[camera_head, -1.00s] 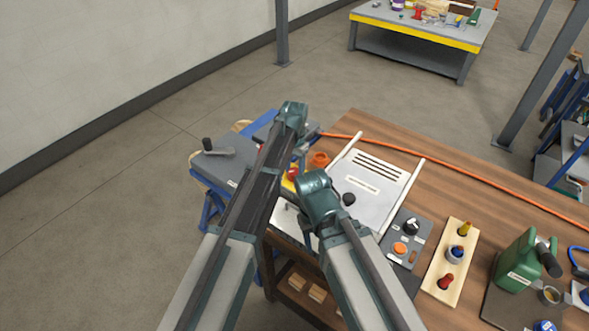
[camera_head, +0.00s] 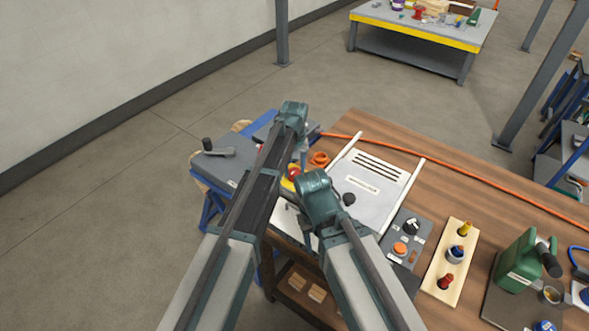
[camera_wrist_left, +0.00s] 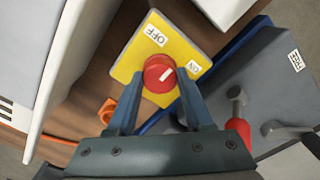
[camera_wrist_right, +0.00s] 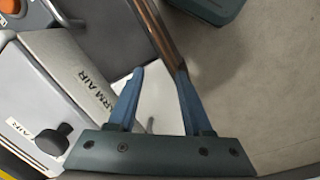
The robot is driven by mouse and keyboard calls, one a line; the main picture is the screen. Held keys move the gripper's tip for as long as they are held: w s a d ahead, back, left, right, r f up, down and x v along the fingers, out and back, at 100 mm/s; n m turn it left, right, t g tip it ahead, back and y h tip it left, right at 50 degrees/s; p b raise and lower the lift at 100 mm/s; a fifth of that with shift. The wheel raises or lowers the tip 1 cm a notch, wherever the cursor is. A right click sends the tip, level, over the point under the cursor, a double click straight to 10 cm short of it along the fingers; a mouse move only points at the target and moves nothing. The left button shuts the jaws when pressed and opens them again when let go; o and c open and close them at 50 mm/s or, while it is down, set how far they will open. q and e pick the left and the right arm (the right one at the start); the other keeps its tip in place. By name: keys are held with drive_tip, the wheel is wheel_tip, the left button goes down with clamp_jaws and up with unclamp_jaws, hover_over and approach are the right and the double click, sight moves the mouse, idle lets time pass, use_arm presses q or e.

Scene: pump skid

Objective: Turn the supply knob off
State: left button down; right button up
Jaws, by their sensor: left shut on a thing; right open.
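In the left wrist view a round red knob (camera_wrist_left: 158,74) sits on a yellow plate (camera_wrist_left: 128,62) with an OFF label and an ON label. Its white mark points up and right, between the two labels. My left gripper (camera_wrist_left: 162,84) has a finger on each side of the knob and is shut on it. In the head view the red knob (camera_head: 293,171) is partly hidden by my left arm. My right gripper (camera_wrist_right: 161,73) is open and empty in the right wrist view, with a table edge and floor beyond its fingers.
A light grey panel (camera_head: 378,182) with a black knob (camera_head: 348,199) lies right of the yellow plate. An orange hose (camera_head: 465,172) runs across the wooden table. A crank-handled block (camera_head: 218,160) stands at the left. A green can (camera_head: 518,265) stands at the right.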

sight(294, 171)
use_arm(q)
drive_tip(key=n, duration=0.4)
drive_tip(key=shift+n, duration=0.3)
drive_tip(key=n, duration=0.4)
drive_tip(key=shift+n, duration=0.4)
drive_tip(key=shift+c, duration=1.4)
unclamp_jaws()
drive_tip(key=shift+r, duration=0.15)
use_arm(e)
drive_tip(key=shift+r, duration=0.15)
use_arm(q)
wheel_tip(294, 171, up, 14)
drive_tip(key=p, duration=1.3)
drive_tip(key=shift+f+p, duration=0.25)
drive_tip(key=shift+p, duration=0.15)
use_arm(e)
wheel_tip(294, 171, up, 14)
drive_tip(key=shift+f, duration=0.25)
